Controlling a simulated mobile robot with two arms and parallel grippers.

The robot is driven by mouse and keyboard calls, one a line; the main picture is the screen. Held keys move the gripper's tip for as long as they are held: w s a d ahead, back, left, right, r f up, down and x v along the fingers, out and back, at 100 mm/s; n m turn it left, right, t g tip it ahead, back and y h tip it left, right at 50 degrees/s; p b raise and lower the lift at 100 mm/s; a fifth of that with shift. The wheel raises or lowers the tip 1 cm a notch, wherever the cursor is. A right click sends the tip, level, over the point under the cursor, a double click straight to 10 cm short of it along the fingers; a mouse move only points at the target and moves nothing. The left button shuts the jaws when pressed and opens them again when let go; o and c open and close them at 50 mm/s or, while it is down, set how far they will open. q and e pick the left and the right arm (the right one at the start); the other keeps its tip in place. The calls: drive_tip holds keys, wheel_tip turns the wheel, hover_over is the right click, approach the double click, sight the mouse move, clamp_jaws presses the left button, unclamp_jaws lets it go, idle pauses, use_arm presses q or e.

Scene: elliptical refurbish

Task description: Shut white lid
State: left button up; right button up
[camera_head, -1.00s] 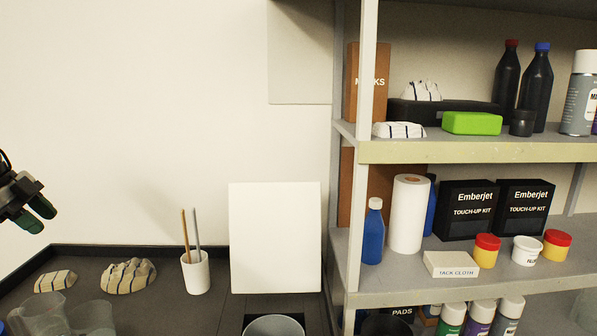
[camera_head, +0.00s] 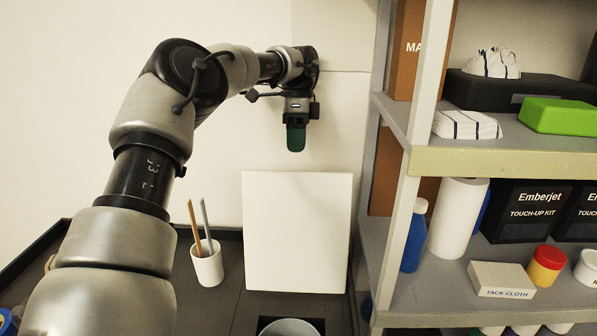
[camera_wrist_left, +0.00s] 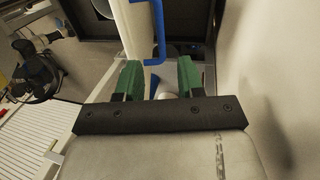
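The white lid (camera_head: 297,235) stands upright in the head view, at the back of the dark counter near the wall. In front of its lower edge is a dark opening with a round grey rim (camera_head: 290,328) in it. My left gripper (camera_head: 296,140) points down above the lid's top edge, apart from it in the picture; its green fingers overlap from this side. In the left wrist view the two green fingers (camera_wrist_left: 160,82) are spread apart with nothing held between them. My right gripper is not in view.
A white cup (camera_head: 207,265) with two sticks stands left of the lid. A shelf unit (camera_head: 398,240) rises close on the right, holding a blue bottle (camera_head: 415,238), a paper roll (camera_head: 457,222) and boxes. A blue bent piece (camera_wrist_left: 154,35) shows beyond the fingers in the wrist view.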

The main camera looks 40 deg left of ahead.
sight(296, 174)
use_arm(q)
drive_tip(key=p+x, duration=0.2)
drive_tip(key=x, duration=0.5)
drive_tip(key=shift+f, duration=0.25)
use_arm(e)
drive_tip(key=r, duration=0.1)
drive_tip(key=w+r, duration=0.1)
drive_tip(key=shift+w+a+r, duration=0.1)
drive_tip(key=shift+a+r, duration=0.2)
use_arm(q)
clamp_jaws()
